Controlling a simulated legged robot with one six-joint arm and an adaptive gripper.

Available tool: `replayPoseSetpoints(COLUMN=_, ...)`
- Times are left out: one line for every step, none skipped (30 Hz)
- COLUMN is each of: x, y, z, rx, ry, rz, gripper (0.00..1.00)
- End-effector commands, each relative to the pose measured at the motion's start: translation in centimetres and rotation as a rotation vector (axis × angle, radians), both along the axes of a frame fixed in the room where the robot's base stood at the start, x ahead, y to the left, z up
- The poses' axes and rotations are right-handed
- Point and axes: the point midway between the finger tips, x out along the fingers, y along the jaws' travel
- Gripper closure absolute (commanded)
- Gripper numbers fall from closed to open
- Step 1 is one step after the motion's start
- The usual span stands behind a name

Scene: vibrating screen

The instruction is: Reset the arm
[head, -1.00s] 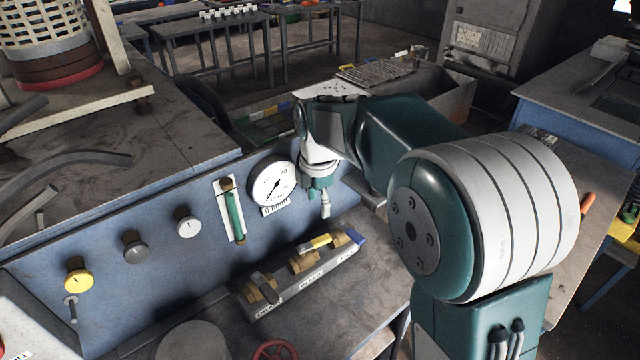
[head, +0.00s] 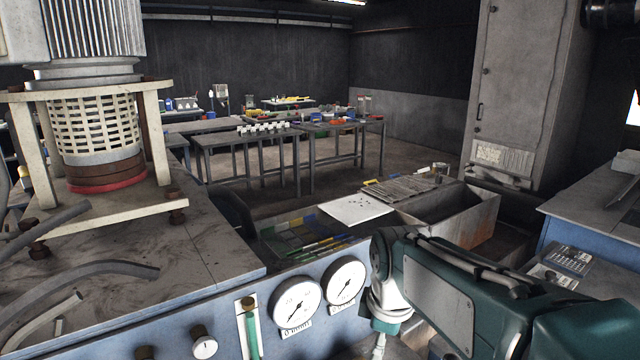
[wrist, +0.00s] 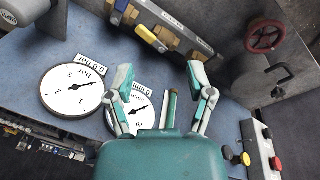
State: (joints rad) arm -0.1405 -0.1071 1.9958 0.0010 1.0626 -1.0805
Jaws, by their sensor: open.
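My arm (head: 450,290), teal and grey, crosses the lower right of the head view. Its wrist end hangs in front of the blue panel, right of two round gauges; the fingertips are not clear there. In the wrist view my gripper (wrist: 160,80) is open, its two teal-tipped fingers wide apart with nothing between them. Behind the fingers is the blue panel with a larger gauge (wrist: 73,92) and a second gauge (wrist: 135,112), partly covered by the left finger. A green sight tube (wrist: 172,105) shows between the fingers, beyond the gripper body.
A valve row (wrist: 165,30) with a yellow lever and a red handwheel (wrist: 265,37) lie beyond the fingertips. The screening machine (head: 100,130) stands on the left bench. A metal bin (head: 455,215) is behind my arm. A blue bench (head: 590,225) stands at right.

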Motion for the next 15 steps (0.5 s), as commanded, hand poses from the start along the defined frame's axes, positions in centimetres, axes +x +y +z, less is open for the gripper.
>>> replayPoseSetpoints(x=-1.4, y=-0.7, z=0.6, rx=0.019, ry=-0.025, rz=-0.088, gripper=0.31)
replayPoseSetpoints(x=-2.2, y=-1.0, z=0.8, rx=0.031, ry=-0.038, rz=-0.144, gripper=0.31)
replayPoseSetpoints(x=-3.2, y=-1.5, z=1.0, rx=0.050, ry=-0.056, rz=-0.220, gripper=0.31)
replayPoseSetpoints(x=-4.0, y=-1.8, z=1.2, rx=0.064, ry=-0.068, rz=-0.276, gripper=0.31)
replayPoseSetpoints(x=-4.8, y=-2.1, z=1.3, rx=0.080, ry=-0.080, rz=-0.332, gripper=0.31)
replayPoseSetpoints(x=-5.8, y=-2.5, z=1.4, rx=0.100, ry=-0.096, rz=-0.407, gripper=0.31)
replayPoseSetpoints(x=-6.5, y=-2.8, z=1.4, rx=0.117, ry=-0.110, rz=-0.463, gripper=0.31)
replayPoseSetpoints(x=-7.3, y=-3.1, z=1.4, rx=0.134, ry=-0.122, rz=-0.519, gripper=0.31)
replayPoseSetpoints(x=-8.3, y=-3.4, z=1.4, rx=0.158, ry=-0.138, rz=-0.592, gripper=0.31)
replayPoseSetpoints(x=-9.1, y=-3.7, z=1.3, rx=0.176, ry=-0.149, rz=-0.648, gripper=0.31)
replayPoseSetpoints(x=-9.8, y=-3.9, z=1.2, rx=0.196, ry=-0.162, rz=-0.703, gripper=0.31)
replayPoseSetpoints(x=-10.8, y=-4.2, z=1.1, rx=0.223, ry=-0.177, rz=-0.776, gripper=0.31)
replayPoseSetpoints(x=-11.5, y=-4.4, z=1.0, rx=0.243, ry=-0.188, rz=-0.828, gripper=0.31)
replayPoseSetpoints(x=-12.1, y=-4.6, z=0.8, rx=0.263, ry=-0.200, rz=-0.879, gripper=0.31)
replayPoseSetpoints(x=-12.9, y=-4.8, z=0.6, rx=0.289, ry=-0.213, rz=-0.942, gripper=0.31)
